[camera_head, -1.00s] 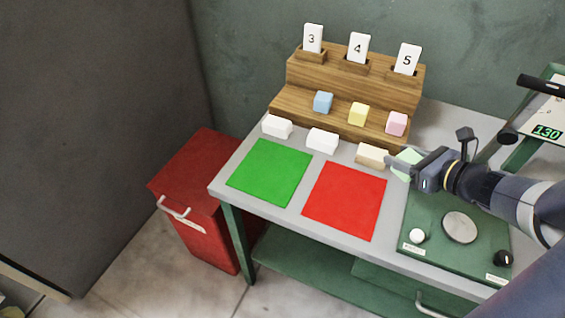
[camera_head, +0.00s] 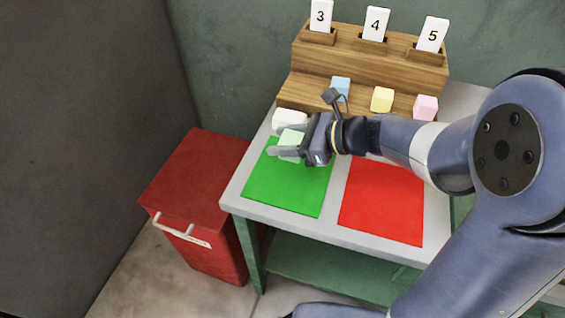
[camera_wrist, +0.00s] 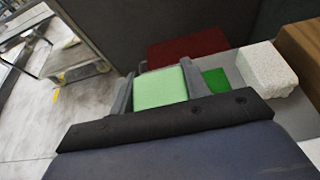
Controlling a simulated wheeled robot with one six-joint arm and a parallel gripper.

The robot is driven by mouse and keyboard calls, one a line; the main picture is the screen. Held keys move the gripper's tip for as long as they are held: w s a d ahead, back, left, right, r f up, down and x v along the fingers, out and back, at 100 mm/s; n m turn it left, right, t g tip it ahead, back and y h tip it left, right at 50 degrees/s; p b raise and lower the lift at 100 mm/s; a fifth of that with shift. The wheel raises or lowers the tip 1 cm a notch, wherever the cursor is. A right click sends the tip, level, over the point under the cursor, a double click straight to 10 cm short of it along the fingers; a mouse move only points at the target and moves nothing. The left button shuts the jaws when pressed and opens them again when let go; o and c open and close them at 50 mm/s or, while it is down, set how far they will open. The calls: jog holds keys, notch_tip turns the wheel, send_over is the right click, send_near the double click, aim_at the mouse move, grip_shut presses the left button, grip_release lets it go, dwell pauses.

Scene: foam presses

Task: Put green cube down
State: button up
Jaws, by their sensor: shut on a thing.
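The pale green cube (camera_head: 291,141) is between the fingers of my gripper (camera_head: 284,143), which is shut on it. In the head view they are over the far part of the green mat (camera_head: 288,186). I cannot tell how high the cube is above the mat. In the wrist view the cube (camera_wrist: 160,88) sits between the two fingers (camera_wrist: 158,90), with a strip of the green mat (camera_wrist: 216,80) to its right.
A white block (camera_head: 290,119) stands just behind the cube. A red mat (camera_head: 383,203) lies to the right. A red cabinet (camera_head: 195,180) stands left of the table.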

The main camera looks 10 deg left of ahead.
aim_at(285, 170)
jog(key=shift+f+b, duration=0.45)
jog(key=shift+f, duration=2.65)
jog(key=shift+f, duration=0.15)
jog(key=o, duration=1)
jog(key=shift+o, duration=0.2)
jog(key=shift+r, duration=0.25)
jog(key=v, duration=1.2)
jog(key=shift+d+f+p, duration=0.1)
jog(key=shift+f+p, duration=0.05)
jog(key=shift+p, duration=0.25)
